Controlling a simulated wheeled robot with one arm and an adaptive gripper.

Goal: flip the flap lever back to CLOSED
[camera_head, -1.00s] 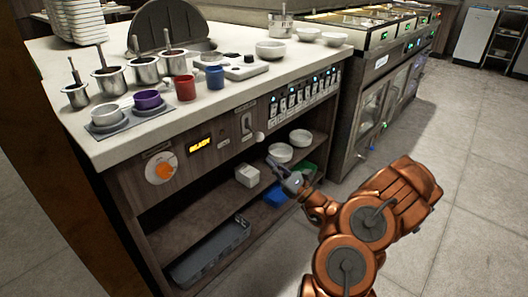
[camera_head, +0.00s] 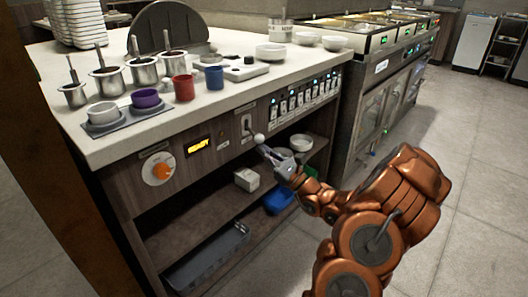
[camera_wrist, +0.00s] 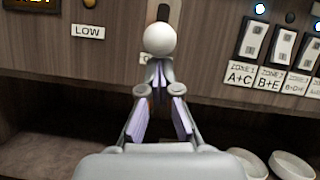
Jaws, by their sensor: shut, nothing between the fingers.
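The flap lever has a white ball knob (camera_head: 259,138) and sticks out from a slotted plate (camera_head: 247,124) on the counter's wooden front panel. In the wrist view the knob (camera_wrist: 159,39) is just below the dark slot, at the top centre. My gripper (camera_head: 264,151) is shut and empty, with its tips just below the knob. In the wrist view my gripper (camera_wrist: 159,72) points up at the knob's underside; I cannot tell whether they touch. A label under the knob is mostly hidden.
An orange dial (camera_head: 161,171) and a lit display (camera_head: 198,144) are left of the lever. A row of switches (camera_head: 296,99) is close on the right. The open shelf below holds bowls (camera_head: 301,142), a white box (camera_head: 246,180) and a grey tray (camera_head: 208,258).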

